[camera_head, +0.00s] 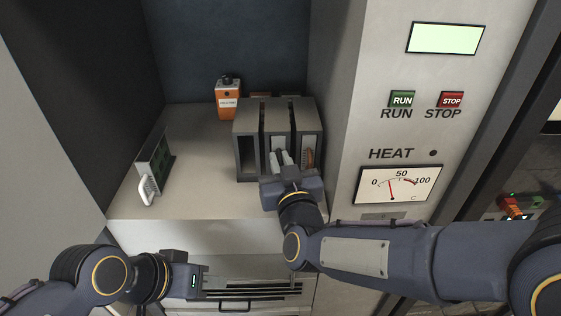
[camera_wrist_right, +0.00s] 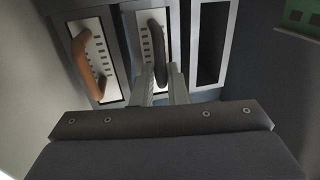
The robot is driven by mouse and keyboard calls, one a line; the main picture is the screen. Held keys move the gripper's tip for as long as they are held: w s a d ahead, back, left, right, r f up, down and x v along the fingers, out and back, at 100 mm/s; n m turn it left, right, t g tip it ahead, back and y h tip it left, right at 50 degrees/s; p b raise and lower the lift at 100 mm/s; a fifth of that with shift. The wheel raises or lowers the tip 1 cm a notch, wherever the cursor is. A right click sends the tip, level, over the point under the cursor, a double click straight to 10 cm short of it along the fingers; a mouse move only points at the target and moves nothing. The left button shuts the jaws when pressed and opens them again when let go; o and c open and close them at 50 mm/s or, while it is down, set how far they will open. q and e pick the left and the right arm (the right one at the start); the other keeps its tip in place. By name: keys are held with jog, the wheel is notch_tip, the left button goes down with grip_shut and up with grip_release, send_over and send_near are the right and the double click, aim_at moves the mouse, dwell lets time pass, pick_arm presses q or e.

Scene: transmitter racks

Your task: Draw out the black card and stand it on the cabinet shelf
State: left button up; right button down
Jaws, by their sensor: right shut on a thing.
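The black card (camera_wrist_right: 148,52) sits in the middle slot of a grey rack (camera_head: 247,120) on the cabinet shelf (camera_head: 190,200). Its pale front plate carries a dark handle (camera_wrist_right: 158,32). My right gripper (camera_head: 285,162) is at the rack's front, shut on this handle; its fingers also show in the right wrist view (camera_wrist_right: 160,84). The fingers hide the lower part of the handle. My left gripper (camera_head: 198,280) is low in front of the cabinet, away from the rack; its finger opening is not clear.
A card with a brown handle (camera_wrist_right: 84,58) fills the neighbouring slot; the slot on the other side is empty. A green card with a white handle (camera_head: 152,165) stands at the shelf's left. An orange device (camera_head: 229,100) stands behind. Bare shelf lies between green card and rack.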

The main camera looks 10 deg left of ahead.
jog(key=shift+s+a, duration=0.1)
jog(key=shift+s, duration=0.1)
jog(key=shift+s+d, duration=0.25)
jog(key=shift+s, duration=0.9)
jog(key=shift+a+v, duration=0.25)
jog(key=shift+v, duration=1.2)
jog(key=shift+s+d, duration=0.1)
jog(key=shift+s, duration=0.35)
jog(key=shift+v, duration=0.9)
jog(key=c, duration=1.4)
grip_release()
jog(key=shift+o, duration=0.2)
